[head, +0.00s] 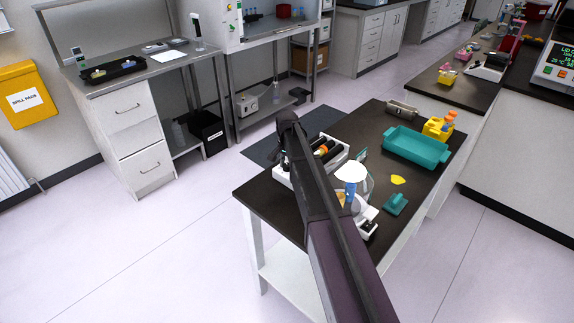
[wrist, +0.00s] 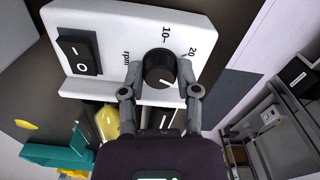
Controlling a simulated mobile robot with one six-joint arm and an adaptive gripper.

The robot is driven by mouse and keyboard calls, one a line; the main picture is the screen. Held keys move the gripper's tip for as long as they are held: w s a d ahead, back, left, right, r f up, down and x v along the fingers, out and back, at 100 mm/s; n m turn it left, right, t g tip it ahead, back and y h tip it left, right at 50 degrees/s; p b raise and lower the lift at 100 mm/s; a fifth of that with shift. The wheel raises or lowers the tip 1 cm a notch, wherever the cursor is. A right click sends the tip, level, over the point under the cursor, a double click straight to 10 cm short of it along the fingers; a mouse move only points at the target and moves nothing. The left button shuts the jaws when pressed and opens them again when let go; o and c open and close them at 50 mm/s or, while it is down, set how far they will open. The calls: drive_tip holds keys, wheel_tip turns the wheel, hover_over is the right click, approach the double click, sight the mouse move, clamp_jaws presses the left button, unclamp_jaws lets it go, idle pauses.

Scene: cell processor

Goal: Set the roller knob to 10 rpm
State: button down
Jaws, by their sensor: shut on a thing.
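The roller knob (wrist: 160,65) is round and black, on the white front panel (wrist: 105,28) of the roller in the wrist view. The marks "10" and "20" stand beside it, with "rpm" to its left. A short white line shows on the knob's lower edge in the picture, away from the "10" mark. My gripper (wrist: 158,72) has one finger on each side of the knob and is shut on it. In the head view the white roller (head: 281,176) with dark rollers stands on the dark bench, partly behind my arm, which hides the knob and gripper.
A black rocker switch (wrist: 79,52) marked I and O is left of the knob. On the bench (head: 262,200) are a teal tray (head: 416,147), a yellow rack (head: 437,128) and a small teal item (head: 396,204). Open floor lies left of the bench.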

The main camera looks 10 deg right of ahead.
drive_tip(key=n, duration=1.1)
drive_tip(key=shift+s, duration=0.1)
drive_tip(key=n, duration=1.1)
drive_tip(key=shift+n, duration=0.3)
drive_tip(key=shift+c, duration=1.7)
unclamp_jaws()
